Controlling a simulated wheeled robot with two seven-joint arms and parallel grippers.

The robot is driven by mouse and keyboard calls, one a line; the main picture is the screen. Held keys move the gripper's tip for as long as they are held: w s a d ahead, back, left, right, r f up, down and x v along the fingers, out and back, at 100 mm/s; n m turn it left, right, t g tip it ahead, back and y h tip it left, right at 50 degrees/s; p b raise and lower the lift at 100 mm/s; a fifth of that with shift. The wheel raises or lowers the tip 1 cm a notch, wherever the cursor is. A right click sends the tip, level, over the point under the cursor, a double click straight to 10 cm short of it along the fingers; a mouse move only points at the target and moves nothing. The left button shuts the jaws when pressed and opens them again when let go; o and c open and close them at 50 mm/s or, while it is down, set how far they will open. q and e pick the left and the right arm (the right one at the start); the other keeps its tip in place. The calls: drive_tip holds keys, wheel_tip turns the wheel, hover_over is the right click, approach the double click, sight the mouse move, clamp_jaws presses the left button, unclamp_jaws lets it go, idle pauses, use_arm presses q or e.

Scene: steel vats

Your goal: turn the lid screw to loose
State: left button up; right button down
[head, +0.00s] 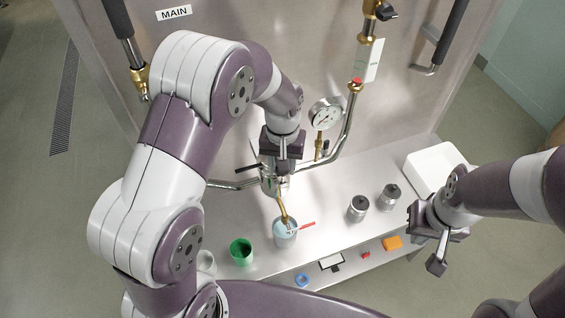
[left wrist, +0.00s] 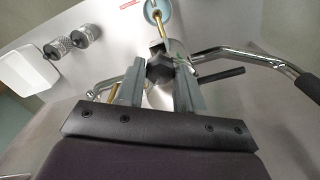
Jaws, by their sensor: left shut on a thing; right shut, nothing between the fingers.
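The lid screw shows in the left wrist view as a dark faceted knob (left wrist: 160,69) on a steel fitting. My left gripper (left wrist: 158,76) is shut on it, one grey finger on each side. In the head view my left gripper (head: 273,165) comes down from above onto the steel fitting (head: 270,185), and the gripper hides the knob there. A brass spout (head: 282,211) runs down from the fitting to a cup (head: 285,230) with pale blue contents. My right gripper (head: 436,262) is shut and empty, out at the right beside the bench.
A pressure gauge (head: 325,114) and bent pipes stand close right of my left gripper.

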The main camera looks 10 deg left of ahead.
use_arm(q)
drive_tip(key=n, duration=0.4)
drive_tip(key=shift+w, duration=0.1)
drive_tip(key=shift+n+b, duration=0.35)
drive_tip(key=shift+n, duration=1.95)
drive_tip(key=o, duration=1.1)
drive_tip(key=shift+c, duration=0.2)
